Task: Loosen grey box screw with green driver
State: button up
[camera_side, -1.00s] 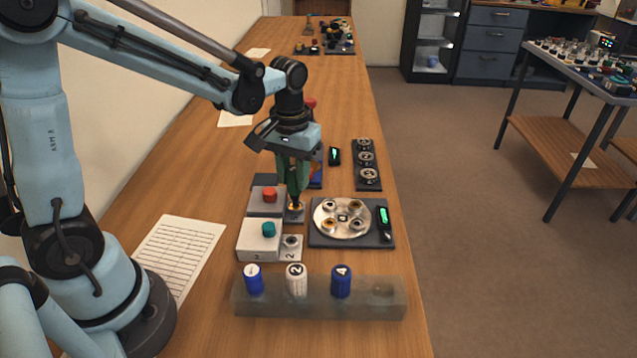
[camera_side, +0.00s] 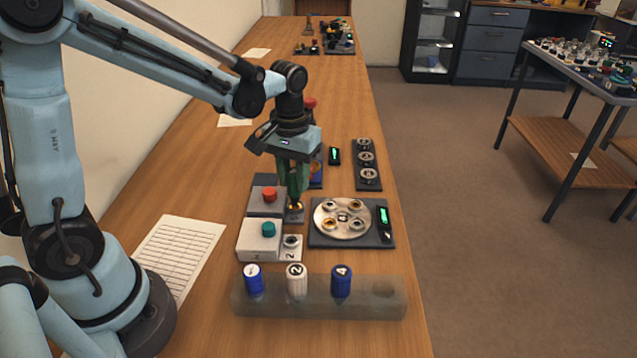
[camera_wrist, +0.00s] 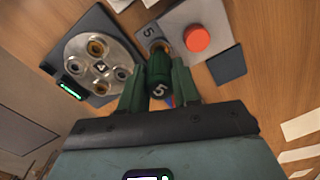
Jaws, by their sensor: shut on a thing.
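My gripper (camera_side: 293,178) is shut on the green driver (camera_wrist: 160,72), which carries a "5" on its end. The driver points down over a small tab (camera_side: 296,217) beside the grey box (camera_side: 260,208) with the red button (camera_side: 269,195). In the wrist view the tab (camera_wrist: 150,32) also bears a "5", and the grey box (camera_wrist: 214,20) lies to its right. The gold screw on the tab (camera_side: 295,208) is partly hidden by the driver; I cannot tell whether the tip touches it.
A lighter box (camera_side: 257,243) with a teal button stands in front. A round metal plate (camera_side: 325,229) with several rings sits on a dark base to the right. A grey rack (camera_side: 318,310) holds blue and white drivers. A printed sheet (camera_side: 190,240) lies at left.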

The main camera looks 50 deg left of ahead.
jog(key=shift+f, duration=0.45)
dwell(0.4)
jog(key=shift+n, duration=1.8)
jog(key=shift+n, duration=0.4)
jog(key=n, duration=0.2)
jog(key=shift+n, duration=0.4)
